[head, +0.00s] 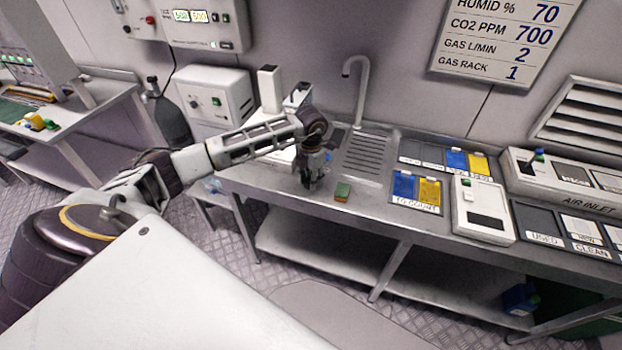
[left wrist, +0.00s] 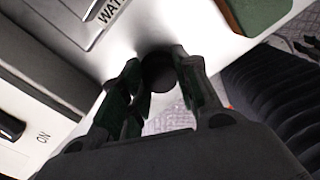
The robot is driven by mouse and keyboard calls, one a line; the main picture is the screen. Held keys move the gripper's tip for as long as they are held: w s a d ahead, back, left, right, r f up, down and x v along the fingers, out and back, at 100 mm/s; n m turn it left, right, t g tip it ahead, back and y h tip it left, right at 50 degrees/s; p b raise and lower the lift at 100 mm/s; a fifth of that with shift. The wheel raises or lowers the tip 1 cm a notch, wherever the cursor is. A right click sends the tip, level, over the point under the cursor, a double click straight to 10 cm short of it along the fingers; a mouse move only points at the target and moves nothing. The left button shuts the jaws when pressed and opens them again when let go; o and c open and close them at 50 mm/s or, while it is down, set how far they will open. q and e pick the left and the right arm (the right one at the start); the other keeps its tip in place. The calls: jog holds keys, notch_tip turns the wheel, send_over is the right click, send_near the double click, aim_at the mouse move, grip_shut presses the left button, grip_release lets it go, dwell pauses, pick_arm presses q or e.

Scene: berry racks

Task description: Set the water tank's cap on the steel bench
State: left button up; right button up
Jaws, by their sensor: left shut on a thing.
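My left gripper (head: 312,182) points down at the left part of the steel bench (head: 290,195), near its front edge. In the left wrist view, the fingers of the left gripper (left wrist: 160,88) are closed around a dark round thing, which looks like the cap (left wrist: 158,72). The pale bench top (left wrist: 205,42) shows behind it. I cannot tell whether the cap touches the bench. In the head view the cap is hidden by the fingers or too small to make out. I cannot make out the water tank for certain. My right gripper is not in view.
The sink drainer (head: 368,155) and tap (head: 357,85) are behind. Blue and yellow trays (head: 417,190) and a white device (head: 482,210) stand farther right.

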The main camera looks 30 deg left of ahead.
pick_arm(q)
jog(key=shift+f, duration=0.15)
jog(key=o, duration=0.8)
notch_tip(320, 180, up, 12)
jog(key=shift+r, duration=0.15)
dwell(0.7)
dwell(0.3)
